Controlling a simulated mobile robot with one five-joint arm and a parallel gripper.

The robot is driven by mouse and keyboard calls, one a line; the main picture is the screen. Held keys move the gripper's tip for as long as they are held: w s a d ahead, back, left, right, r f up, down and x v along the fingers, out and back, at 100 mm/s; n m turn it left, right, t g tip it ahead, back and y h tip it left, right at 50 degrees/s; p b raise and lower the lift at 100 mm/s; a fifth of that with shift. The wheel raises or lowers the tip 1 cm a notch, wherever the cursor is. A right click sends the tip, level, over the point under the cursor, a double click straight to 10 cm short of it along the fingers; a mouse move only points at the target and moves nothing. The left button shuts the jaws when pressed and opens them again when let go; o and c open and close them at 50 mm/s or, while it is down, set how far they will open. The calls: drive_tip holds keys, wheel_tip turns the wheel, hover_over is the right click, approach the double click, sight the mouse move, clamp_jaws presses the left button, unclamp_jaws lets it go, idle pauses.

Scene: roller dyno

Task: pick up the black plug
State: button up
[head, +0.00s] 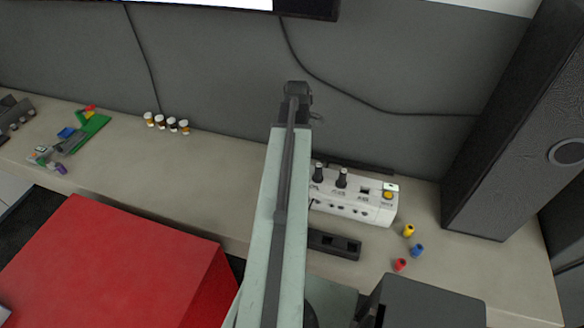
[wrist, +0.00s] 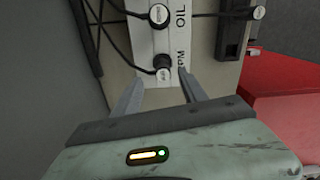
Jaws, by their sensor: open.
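The white panel box (head: 352,205) stands on the bench, and its left end is hidden behind my arm in the head view. Two upright black plugs with pale tops show on its top in the wrist view. The nearer black plug (wrist: 163,65) is by the "RPM" lettering, and the other black plug (wrist: 158,17) is by "OIL". My gripper (wrist: 158,82) is open, with its fingertips on either side of the nearer plug's base in the picture. I cannot tell how much height separates them. My gripper is hidden in the head view.
A black slotted block (head: 336,243) lies in front of the box. Yellow (head: 408,230), blue (head: 417,250) and red (head: 400,265) pieces lie to its right. A tall dark speaker-like cabinet (head: 510,140) stands at right. Cables run left from the plugs in the wrist view.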

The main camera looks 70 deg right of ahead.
drive_tip(key=shift+a+f+b, duration=0.15)
drive_tip(key=shift+f+b, duration=1.9)
drive_tip(key=shift+a+f+b, duration=0.15)
drive_tip(key=shift+f+b, duration=1.85)
drive_tip(key=shift+r, duration=0.15)
clamp_jaws()
